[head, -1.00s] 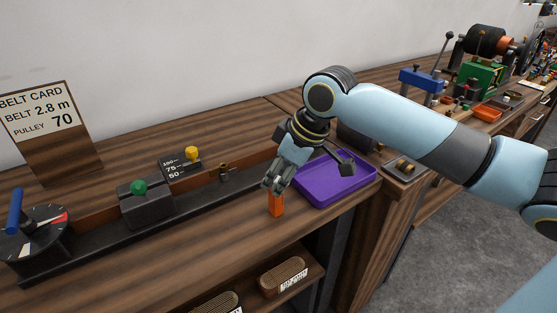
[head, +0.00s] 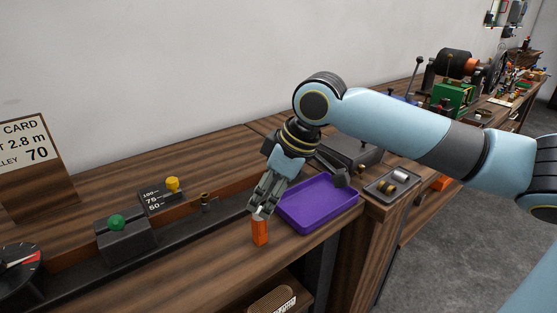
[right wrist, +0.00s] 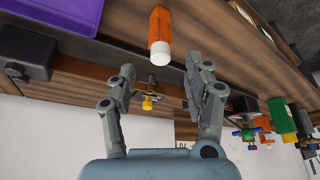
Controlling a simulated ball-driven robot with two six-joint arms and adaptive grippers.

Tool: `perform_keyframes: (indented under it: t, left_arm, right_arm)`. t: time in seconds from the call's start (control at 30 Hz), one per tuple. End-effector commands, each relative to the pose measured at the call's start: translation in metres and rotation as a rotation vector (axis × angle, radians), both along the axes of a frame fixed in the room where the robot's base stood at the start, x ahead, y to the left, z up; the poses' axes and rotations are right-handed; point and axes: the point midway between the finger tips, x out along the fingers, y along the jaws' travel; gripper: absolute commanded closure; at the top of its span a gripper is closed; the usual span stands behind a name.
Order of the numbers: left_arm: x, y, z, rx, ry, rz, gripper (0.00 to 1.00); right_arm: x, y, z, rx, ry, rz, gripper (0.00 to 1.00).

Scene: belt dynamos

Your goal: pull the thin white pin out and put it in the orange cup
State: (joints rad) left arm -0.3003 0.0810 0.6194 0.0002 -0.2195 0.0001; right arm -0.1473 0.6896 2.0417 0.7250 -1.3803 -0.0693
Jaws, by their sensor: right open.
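The orange cup (head: 260,233) stands upright on the wooden bench, in front of the purple tray. In the right wrist view the orange cup (right wrist: 160,28) shows a broad white round end facing my gripper. Whether that white is the cup's inside or something in it, I cannot tell. My right gripper (head: 262,211) is open just above the cup. In the right wrist view its fingers (right wrist: 166,72) are spread and nothing is between them. I cannot make out the thin white pin. My left gripper is not in view.
The purple tray (head: 290,217) lies close behind the cup. A dark rail with a small brass post (head: 205,203), a green knob (head: 116,222) and a yellow knob (head: 172,184) runs to the left. A grey tray (head: 380,188) holds small cylinders. Bare bench lies left of the cup.

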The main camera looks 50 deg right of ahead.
Motion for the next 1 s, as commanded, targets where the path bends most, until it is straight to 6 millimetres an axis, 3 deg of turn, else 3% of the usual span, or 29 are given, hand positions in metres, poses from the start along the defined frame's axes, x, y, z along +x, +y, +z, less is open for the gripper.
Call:
perform_keyframes:
  t: [0.2,0.4,1.0]
  left_arm:
    - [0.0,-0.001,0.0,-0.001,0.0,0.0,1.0]
    - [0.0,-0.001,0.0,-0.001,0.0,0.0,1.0]
    - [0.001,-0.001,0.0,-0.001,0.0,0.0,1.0]
  right_arm:
    - [-0.017,-0.008,0.041,-0.009,0.001,0.005,0.48]
    - [-0.025,-0.011,0.061,-0.007,0.0,0.003,0.48]
    - [-0.029,-0.01,0.071,0.001,0.003,0.001,0.48]
